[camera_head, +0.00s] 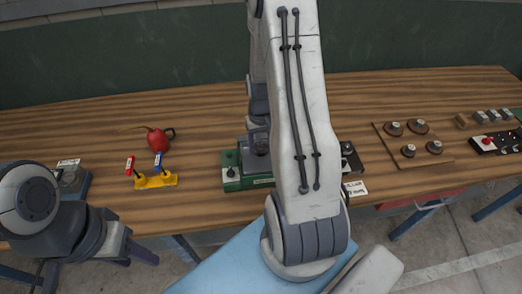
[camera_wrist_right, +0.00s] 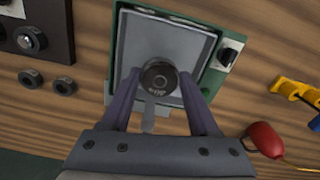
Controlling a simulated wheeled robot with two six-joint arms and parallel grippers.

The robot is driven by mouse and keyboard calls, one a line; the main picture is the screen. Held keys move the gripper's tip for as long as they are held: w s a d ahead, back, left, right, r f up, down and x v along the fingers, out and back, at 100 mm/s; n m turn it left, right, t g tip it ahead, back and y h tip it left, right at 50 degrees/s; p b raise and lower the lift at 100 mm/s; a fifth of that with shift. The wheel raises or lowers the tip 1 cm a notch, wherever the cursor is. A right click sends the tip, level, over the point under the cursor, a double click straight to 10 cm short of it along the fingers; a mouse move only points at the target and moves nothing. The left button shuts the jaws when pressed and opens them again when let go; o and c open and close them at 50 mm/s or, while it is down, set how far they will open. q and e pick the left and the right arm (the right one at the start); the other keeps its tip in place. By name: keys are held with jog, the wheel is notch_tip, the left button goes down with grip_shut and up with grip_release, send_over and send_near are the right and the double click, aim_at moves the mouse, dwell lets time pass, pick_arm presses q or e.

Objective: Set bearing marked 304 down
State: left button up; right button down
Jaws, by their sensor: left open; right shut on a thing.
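My right gripper (camera_wrist_right: 157,90) is shut on a dark round bearing (camera_wrist_right: 158,76), its two purple fingers on either side of it. The marking on the bearing's face is too small to read surely. The bearing is over the grey plate (camera_wrist_right: 190,45) of a green fixture (camera_wrist_right: 216,78); I cannot tell whether it touches the plate. In the head view the green fixture (camera_head: 240,184) is partly hidden by my right arm, and the bearing cannot be made out. My left gripper (camera_head: 138,254) is open and empty at the table's front left.
Two small dark rings (camera_wrist_right: 31,78) lie on the wood beside a dark box (camera_wrist_right: 35,35). A red oil can (camera_head: 159,139) and a yellow stand (camera_head: 156,181) with red and blue tags are left of the fixture. A wooden board (camera_head: 412,152) with several round parts lies right.

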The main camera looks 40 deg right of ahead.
aim_at(261, 147)
notch_tip(261, 147, down, 4)
jog(key=shift+r+p, duration=0.2)
jog(key=shift+p, duration=0.4)
jog(key=shift+f, duration=0.2)
jog(key=shift+f, duration=0.2)
jog(key=shift+c, duration=0.7)
grip_release()
